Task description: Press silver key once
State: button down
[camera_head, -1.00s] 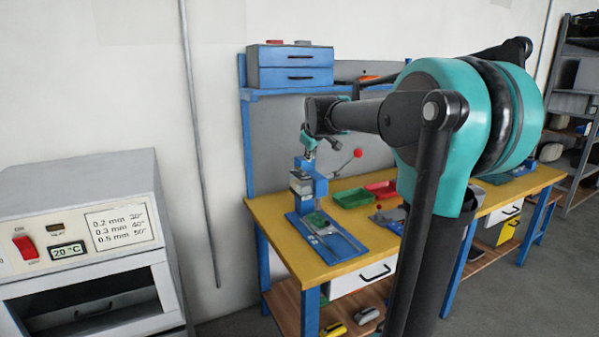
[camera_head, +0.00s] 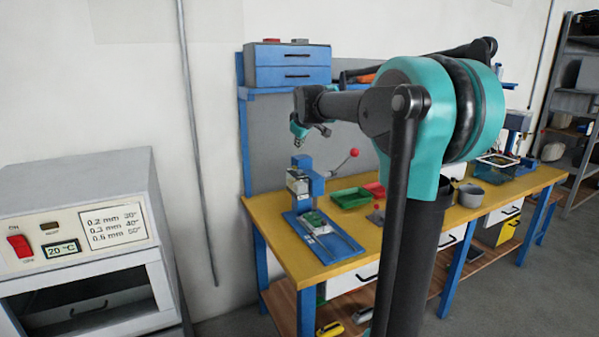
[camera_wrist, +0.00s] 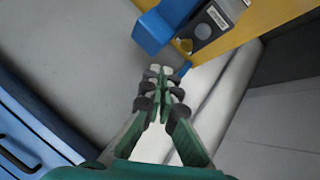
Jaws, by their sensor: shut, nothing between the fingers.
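The blue bench press (camera_head: 317,182) with a grey head (camera_head: 298,181) stands at the left end of the workbench. In the wrist view, part of the blue press (camera_wrist: 153,32) and its dark grey head (camera_wrist: 214,20) show at the top. A small round silvery-grey disc (camera_wrist: 204,31) lies on that head; I cannot tell for sure whether it is the silver key. My gripper (camera_head: 298,142) hangs above the press, apart from it. In the wrist view my gripper (camera_wrist: 163,78) has its green fingers together and empty, below the press head in the picture.
A lever with a red knob (camera_head: 354,153) sticks out right of the press. Green (camera_head: 350,199) and red (camera_head: 374,190) trays lie beside it on the yellow workbench (camera_head: 290,262). A blue drawer box (camera_head: 290,66) sits on the shelf behind. A grey oven (camera_head: 80,235) stands at the left.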

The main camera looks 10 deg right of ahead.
aim_at(300, 171)
jog(key=shift+f, duration=3.4)
jog(key=shift+f, duration=0.15)
jog(key=shift+f, duration=0.25)
jog(key=shift+f, duration=0.6)
jog(key=shift+r, duration=1)
jog(key=shift+r, duration=0.1)
jog(key=shift+r, duration=2.4)
